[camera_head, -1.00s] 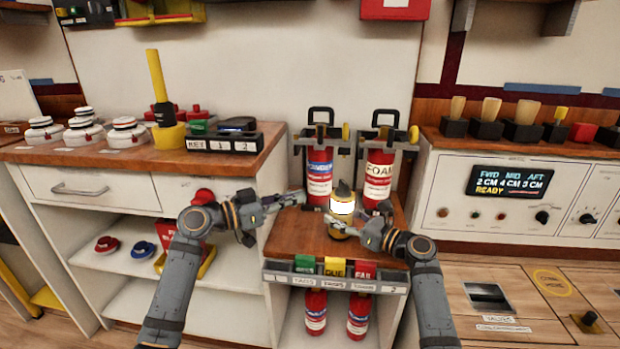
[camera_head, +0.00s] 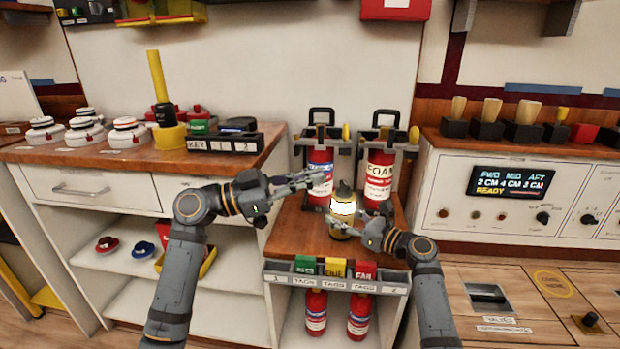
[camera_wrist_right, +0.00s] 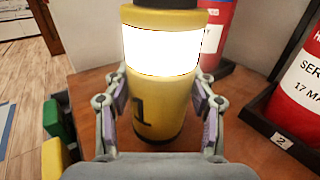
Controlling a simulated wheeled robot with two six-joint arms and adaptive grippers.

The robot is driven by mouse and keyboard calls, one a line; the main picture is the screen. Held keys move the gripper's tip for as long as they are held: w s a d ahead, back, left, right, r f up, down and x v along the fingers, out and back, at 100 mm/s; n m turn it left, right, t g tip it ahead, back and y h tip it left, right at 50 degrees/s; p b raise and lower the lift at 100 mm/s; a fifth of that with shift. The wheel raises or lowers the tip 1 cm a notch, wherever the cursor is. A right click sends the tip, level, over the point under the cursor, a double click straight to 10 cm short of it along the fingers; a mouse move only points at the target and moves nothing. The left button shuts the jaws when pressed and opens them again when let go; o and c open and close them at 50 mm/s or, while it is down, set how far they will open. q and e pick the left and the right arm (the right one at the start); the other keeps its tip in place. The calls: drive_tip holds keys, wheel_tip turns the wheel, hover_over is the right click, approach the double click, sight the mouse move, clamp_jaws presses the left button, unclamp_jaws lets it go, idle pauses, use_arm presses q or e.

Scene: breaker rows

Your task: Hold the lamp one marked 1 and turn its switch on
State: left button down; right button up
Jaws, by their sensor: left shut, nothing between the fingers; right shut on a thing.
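The lamp (camera_head: 343,208) is a yellow cylinder with a brightly glowing white band and a dark top. It stands upright on the small wooden counter. In the right wrist view the lamp (camera_wrist_right: 150,90) shows a black 1 low on its body. My right gripper (camera_head: 350,228) is shut on the lamp's lower body, with a finger pad on each side in the wrist view. My left gripper (camera_head: 318,178) is shut and empty, raised to the left of the lamp's top and in front of a fire extinguisher. The lamp's switch cannot be made out.
Two red fire extinguishers stand in holders behind the lamp, one labelled FOAM (camera_head: 379,178). A tag rack (camera_head: 335,282) with green, yellow and red tags lines the counter's front edge. The wooden counter (camera_head: 292,238) is clear left of the lamp.

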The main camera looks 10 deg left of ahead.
idle(0.4)
drive_tip(key=o, duration=1.7)
drive_tip(key=v, duration=1.2)
drive_tip(key=shift+s, duration=0.1)
